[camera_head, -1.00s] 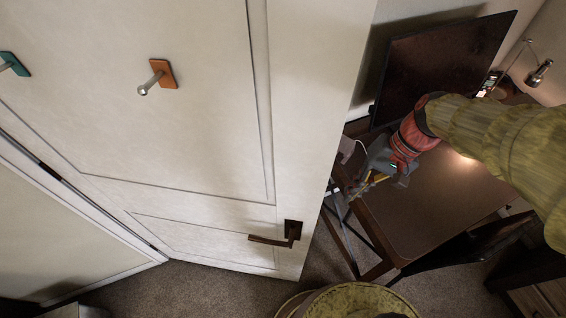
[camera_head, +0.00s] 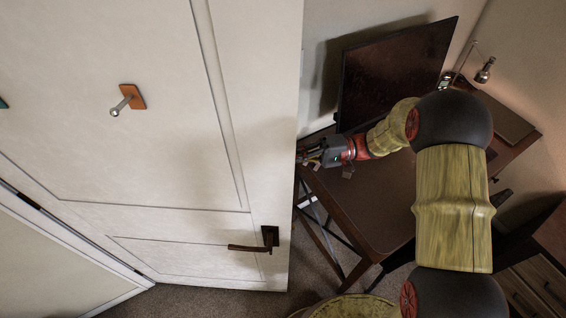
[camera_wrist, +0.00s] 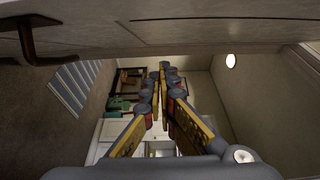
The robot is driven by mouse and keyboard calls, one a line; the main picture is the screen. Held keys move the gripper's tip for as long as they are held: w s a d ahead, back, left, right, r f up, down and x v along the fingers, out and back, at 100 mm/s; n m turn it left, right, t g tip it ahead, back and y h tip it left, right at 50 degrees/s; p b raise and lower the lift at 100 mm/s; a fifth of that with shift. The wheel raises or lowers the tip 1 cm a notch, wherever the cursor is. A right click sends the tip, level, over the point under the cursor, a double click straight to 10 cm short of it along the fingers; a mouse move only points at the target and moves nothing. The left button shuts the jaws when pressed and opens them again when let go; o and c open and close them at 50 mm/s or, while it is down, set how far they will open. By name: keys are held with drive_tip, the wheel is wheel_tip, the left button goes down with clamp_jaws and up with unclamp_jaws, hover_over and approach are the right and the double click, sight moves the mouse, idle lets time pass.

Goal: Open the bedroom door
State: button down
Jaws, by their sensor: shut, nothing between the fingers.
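The white panelled door (camera_head: 110,165) fills the left of the head view, its free edge at right standing clear of any frame. Its dark lever handle (camera_head: 255,245) is low near that edge. In the wrist view the door (camera_wrist: 190,38) spans the top, with the handle (camera_wrist: 30,40) at upper left. My gripper (camera_head: 301,160) is at the door's free edge, above and right of the handle in the head view; I cannot tell whether it touches. In the wrist view my gripper's fingers (camera_wrist: 161,70) are together and empty, apart from the handle.
A brown desk (camera_head: 375,215) with a dark monitor (camera_head: 395,72) and a lamp (camera_head: 484,75) stands right of the door, below my arm. An orange hook (camera_head: 130,97) sits on the door. Carpet (camera_head: 205,303) shows below.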

drive_tip(key=s+a, duration=0.5)
drive_tip(key=a, duration=0.2)
drive_tip(key=shift+s, duration=0.35)
drive_tip(key=shift+a, duration=0.1)
